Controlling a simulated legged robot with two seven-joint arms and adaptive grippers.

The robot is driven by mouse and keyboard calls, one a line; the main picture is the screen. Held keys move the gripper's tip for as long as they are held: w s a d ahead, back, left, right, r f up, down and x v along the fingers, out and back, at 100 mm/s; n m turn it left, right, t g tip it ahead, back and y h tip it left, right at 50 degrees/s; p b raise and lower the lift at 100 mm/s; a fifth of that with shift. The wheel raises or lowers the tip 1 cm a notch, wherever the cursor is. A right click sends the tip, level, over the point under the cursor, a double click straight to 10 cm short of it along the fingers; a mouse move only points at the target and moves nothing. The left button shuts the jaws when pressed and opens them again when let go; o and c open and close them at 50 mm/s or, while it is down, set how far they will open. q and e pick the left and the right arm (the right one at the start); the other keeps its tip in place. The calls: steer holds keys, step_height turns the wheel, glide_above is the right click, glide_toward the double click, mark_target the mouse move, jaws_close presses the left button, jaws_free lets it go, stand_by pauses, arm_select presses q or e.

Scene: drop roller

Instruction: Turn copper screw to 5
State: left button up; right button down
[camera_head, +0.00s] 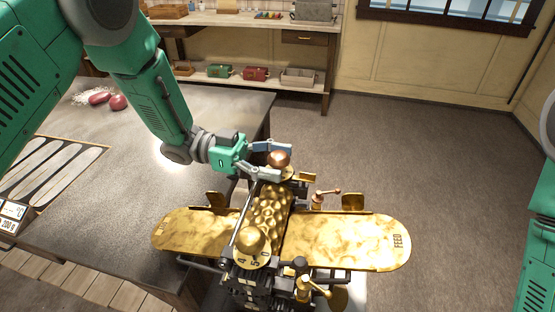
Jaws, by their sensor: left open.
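The brass drop roller machine (345,238) stands at the table's corner, with a feed plate on each side and a dimpled roller (270,212) in the middle. A copper screw (279,159) with a round knob top stands at the machine's far end. A brass knob (250,240) sits at its near end over a dial with numbers such as 4 and 5. My left gripper (287,160) is open, with its fingers on either side of the copper screw's knob. I cannot tell whether they touch it. The far dial is mostly hidden. My right gripper is out of view; only part of my right arm shows.
The grey table (120,190) holds red items (118,102) beside white powder, a tray of long moulds (45,170) and a scale (12,215). A crank handle (312,287) projects at the machine's near side. Shelves with boxes stand behind. Open floor lies right.

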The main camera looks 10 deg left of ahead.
arm_select(q)
steer(key=a, duration=1.2)
steer(key=shift+w, duration=0.45)
